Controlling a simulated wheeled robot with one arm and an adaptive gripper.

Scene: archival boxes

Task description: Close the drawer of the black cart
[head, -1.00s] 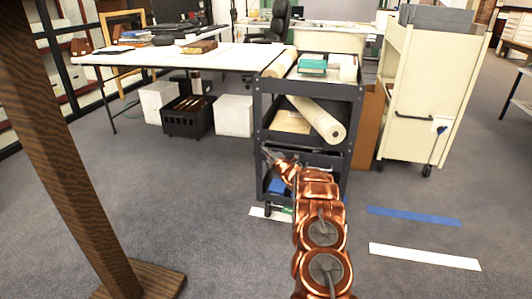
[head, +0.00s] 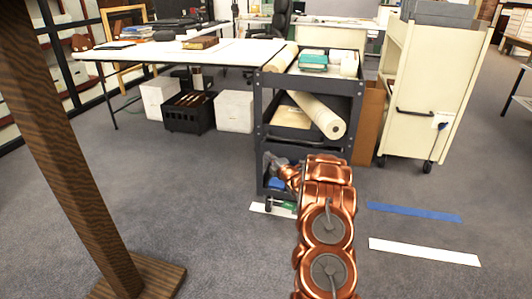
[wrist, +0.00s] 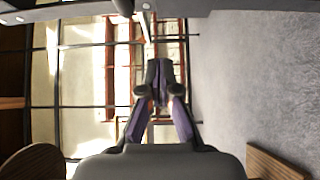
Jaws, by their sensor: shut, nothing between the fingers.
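The black cart (head: 259,112) stands in the middle of the head view, with a rolled tube and papers on its middle shelf. A dark drawer front (head: 290,137) shows just below that shelf. My copper arm covers part of it, and I cannot tell whether the drawer is flush. My gripper (head: 272,160) is low at the cart's left front, below the drawer front, beside the lower opening. In the wrist view, its purple-and-black fingers (wrist: 160,88) are together with nothing between them. I cannot tell whether it touches the cart.
A white table (head: 190,54) stands left of the cart, with boxes and a black crate (head: 188,113) under it. A cream cart (head: 422,95) stands to the right. A wooden post (head: 70,150) is near at left. Open carpet lies in front, with tape strips (head: 414,212).

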